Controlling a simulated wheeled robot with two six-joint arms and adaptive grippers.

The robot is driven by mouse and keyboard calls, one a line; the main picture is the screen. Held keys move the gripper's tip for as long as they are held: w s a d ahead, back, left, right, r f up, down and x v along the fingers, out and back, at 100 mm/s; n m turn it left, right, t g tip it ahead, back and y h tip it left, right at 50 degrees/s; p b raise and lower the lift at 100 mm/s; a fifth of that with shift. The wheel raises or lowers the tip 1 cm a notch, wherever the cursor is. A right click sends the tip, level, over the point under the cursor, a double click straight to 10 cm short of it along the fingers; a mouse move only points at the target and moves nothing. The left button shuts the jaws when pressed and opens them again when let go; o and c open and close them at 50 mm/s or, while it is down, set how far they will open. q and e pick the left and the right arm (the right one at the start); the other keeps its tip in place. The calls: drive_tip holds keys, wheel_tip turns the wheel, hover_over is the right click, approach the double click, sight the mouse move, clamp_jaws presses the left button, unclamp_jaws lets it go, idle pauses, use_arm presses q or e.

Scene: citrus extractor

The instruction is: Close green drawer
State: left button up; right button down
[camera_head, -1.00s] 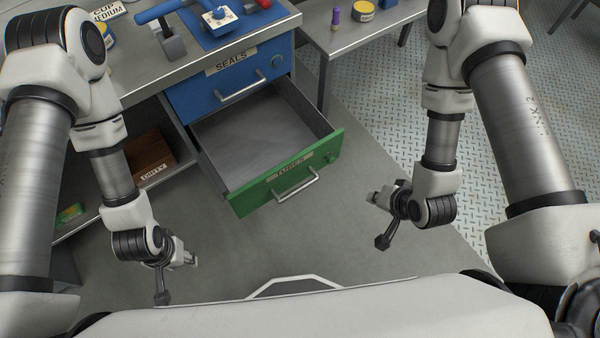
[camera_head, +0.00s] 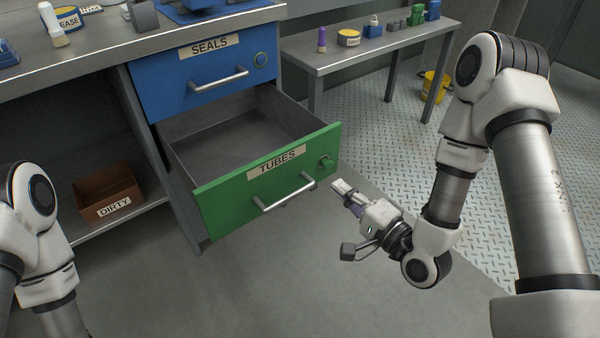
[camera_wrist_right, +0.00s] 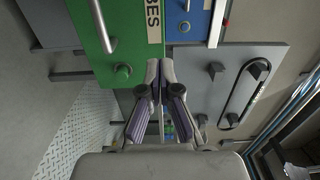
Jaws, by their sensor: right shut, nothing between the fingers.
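The green drawer (camera_head: 222,197), labelled TUBES, stands pulled open below the blue SEALS drawer (camera_head: 150,88). Its visible inside is bare grey.
A brown DIRTY box (camera_head: 106,193) sits on the shelf left of the drawer. A side table (camera_head: 345,57) with several small items stands behind at the right, a yellow bucket (camera_head: 433,86) beyond. The floor before the drawer is clear.

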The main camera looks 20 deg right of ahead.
sight(295, 149)
drive_tip(key=b+x, duration=0.7)
drive_tip(key=x, duration=0.6)
drive_tip(key=shift+w+b, duration=0.25)
drive_tip(key=shift+b, duration=0.05)
drive_tip(key=shift+w+a, duration=0.1)
